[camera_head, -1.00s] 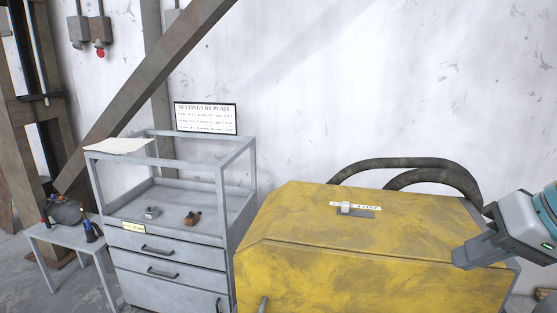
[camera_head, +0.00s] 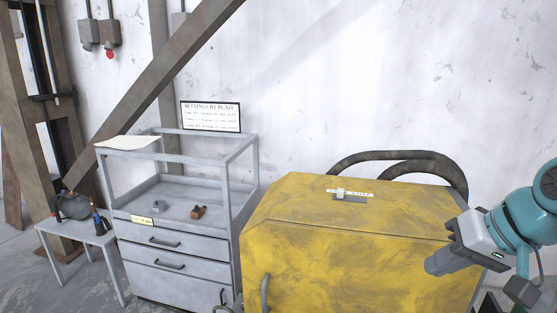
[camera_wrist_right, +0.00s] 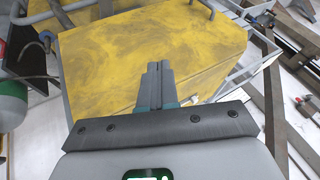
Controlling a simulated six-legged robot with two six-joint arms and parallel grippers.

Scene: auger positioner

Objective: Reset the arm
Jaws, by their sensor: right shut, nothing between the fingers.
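My right gripper (camera_head: 437,265) is in front of the right side of the yellow cabinet (camera_head: 330,245) in the head view, with the teal and grey arm coming in from the right. In the right wrist view its two fingers (camera_wrist_right: 158,72) are together with nothing between them, and the yellow cabinet (camera_wrist_right: 100,60) fills the view beyond. The gripper appears apart from the cabinet. A small white and grey latch-like fitting (camera_head: 345,195) sits on the cabinet's top with a label by it. My left gripper is out of view.
A grey drawer cart (camera_head: 178,240) stands left of the cabinet, with small parts (camera_head: 198,212) on its tray and a settings sign (camera_head: 210,116) behind. A low side table (camera_head: 75,231) is at far left. Dark hoses (camera_head: 400,157) arch behind the cabinet. A brown diagonal beam (camera_head: 160,85) crosses the wall.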

